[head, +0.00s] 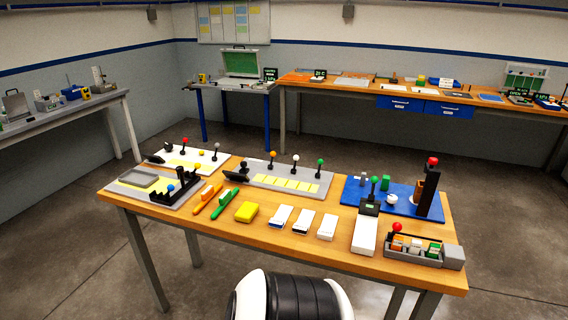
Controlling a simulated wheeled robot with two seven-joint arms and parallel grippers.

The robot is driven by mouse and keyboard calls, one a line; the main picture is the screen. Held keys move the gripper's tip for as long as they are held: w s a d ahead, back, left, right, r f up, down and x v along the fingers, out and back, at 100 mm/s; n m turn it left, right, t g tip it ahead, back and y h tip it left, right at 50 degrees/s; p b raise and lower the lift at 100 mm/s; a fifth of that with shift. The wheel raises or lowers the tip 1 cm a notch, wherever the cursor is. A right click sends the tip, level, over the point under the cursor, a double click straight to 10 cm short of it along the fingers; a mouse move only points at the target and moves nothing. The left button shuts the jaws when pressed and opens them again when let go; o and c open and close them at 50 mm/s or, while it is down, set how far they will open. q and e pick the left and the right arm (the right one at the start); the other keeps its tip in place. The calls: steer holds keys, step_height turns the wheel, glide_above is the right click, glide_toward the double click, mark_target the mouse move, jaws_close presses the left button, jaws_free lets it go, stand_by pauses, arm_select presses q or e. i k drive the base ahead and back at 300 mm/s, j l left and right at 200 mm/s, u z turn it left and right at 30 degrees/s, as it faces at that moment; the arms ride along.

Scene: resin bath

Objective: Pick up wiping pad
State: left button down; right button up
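A yellow block-shaped pad (246,212), which looks like the wiping pad, lies flat on the wooden table (185,222) near its front edge. To its left lie a green pen-like tool (225,201) and an orange one (207,199). To its right lie a white item with a blue part (280,217) and other small white boxes (304,221) (327,227). Nothing touches or covers the pad. Neither of my grippers is in view.
Behind the pad stands a grey panel (262,180) with coloured knobs. At right are a blue mat (352,193) with a tall dark stand (427,190), a white box (364,236) and a grey organiser (453,257). The wood just in front of the pad is clear.

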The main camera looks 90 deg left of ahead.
mark_target(246, 212)
steer(key=i+u, duration=0.15)
steer(key=u, duration=3)
